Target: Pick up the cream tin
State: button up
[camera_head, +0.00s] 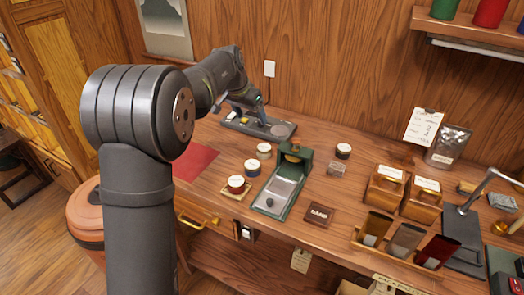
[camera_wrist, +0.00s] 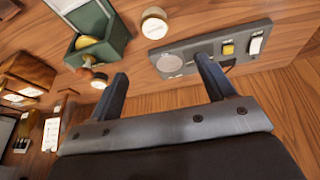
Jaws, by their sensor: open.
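The cream tin (camera_head: 264,150) stands upright on the wooden bench, between the grey scale-like device and the green press. It appears to be the pale-lidded round tin (camera_wrist: 155,22) near the top of the wrist view. My gripper (camera_head: 250,104) is above the grey device at the back of the bench, behind and left of the tin. In the wrist view my gripper (camera_wrist: 161,70) is open, with nothing between its fingers. The tin lies beyond the fingertips, apart from them.
The grey device (camera_head: 280,129) and green press (camera_head: 279,195) flank the tin. Dark tins with pale lids stand in front (camera_head: 252,167), on a small tray (camera_head: 236,183), and right (camera_head: 343,150). Wooden boxes (camera_head: 386,190) stand further right. A red mat (camera_head: 194,160) lies left.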

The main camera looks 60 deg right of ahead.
send_over(264, 147)
jog(key=a, duration=0.1)
jog(key=f, duration=0.7)
jog(key=w+f, duration=0.1)
jog(key=f, duration=0.3)
jog(key=shift+a+f, duration=0.1)
jog(key=shift+h, duration=0.3)
jog(key=shift+s+a+x, duration=0.15)
jog(key=shift+x, duration=1.2)
jog(key=shift+s+a+x, duration=0.15)
jog(key=shift+x, duration=1.2)
jog(key=c, duration=1.1)
jog(key=shift+o, duration=0.2)
